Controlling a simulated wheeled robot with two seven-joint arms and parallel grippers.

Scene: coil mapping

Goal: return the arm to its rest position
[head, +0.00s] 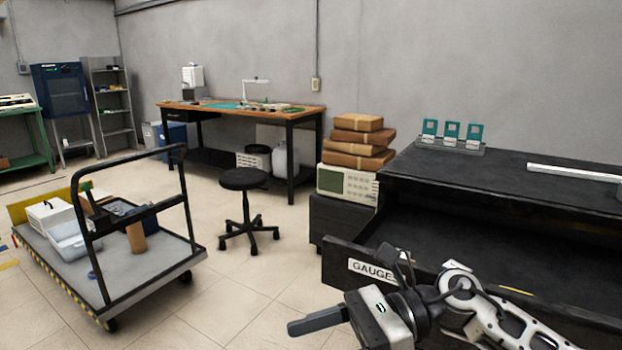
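My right arm comes in from the lower right, its white and dark links in front of the open drawer with the "GAUGE" label (372,271). My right gripper (292,328) points left, low over the floor in front of the drawer. Its fingers show as one dark bar, so I cannot tell whether there is a gap between them. I see nothing held at the fingertips. My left arm and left gripper are not in view.
A black cabinet (440,180) with several teal-framed items (451,132) on top stands at the right. A cart (180,250) with boxes is at the left, a black stool (243,179) in the middle. Tiled floor (225,300) is clear between cart and drawer.

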